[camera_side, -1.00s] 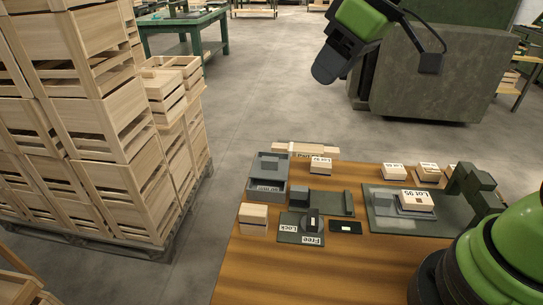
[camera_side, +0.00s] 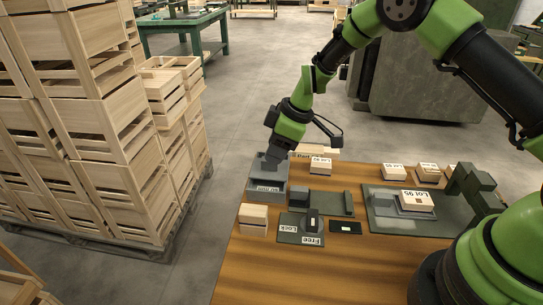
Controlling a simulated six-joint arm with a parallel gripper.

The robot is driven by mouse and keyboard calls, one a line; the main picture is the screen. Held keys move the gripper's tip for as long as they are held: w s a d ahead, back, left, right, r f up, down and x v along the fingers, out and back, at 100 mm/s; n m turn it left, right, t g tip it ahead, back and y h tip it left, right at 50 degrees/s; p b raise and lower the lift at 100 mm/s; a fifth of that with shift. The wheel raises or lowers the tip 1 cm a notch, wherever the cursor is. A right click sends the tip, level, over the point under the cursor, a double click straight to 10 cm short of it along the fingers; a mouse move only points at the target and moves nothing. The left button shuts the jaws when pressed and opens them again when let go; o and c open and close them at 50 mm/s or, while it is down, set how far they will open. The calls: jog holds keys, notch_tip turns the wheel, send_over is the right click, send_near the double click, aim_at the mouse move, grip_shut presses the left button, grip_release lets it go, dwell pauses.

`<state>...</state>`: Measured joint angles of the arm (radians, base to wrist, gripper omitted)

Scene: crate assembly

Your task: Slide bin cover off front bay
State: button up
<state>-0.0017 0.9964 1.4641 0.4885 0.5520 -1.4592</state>
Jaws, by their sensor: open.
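The grey bin (camera_side: 264,195) stands at the far left corner of the wooden table, with a white label on its front face. Its cover cannot be told apart clearly from the bin's grey body at this size. My gripper (camera_side: 273,160) points down at the back part of the bin, over or just inside it. It is open, and nothing shows between its jaws. The gripper hides part of the bin's back right side, and I cannot tell whether it touches the bin.
A wooden block (camera_side: 253,214) stands in front of the bin. The Lock/Free plate (camera_side: 289,229) with a dark lever lies to the right. A Lot 95 box (camera_side: 416,199) sits on a dark plate further right. The table's front is clear. Stacked crates (camera_side: 95,120) stand at left.

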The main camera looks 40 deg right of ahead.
aim_at(268, 168)
jog(key=shift+x, duration=1.45)
grip_shut()
jog(key=shift+s+a, duration=1.4)
jog(key=shift+a, duration=0.05)
grip_release()
jog(key=v, duration=1)
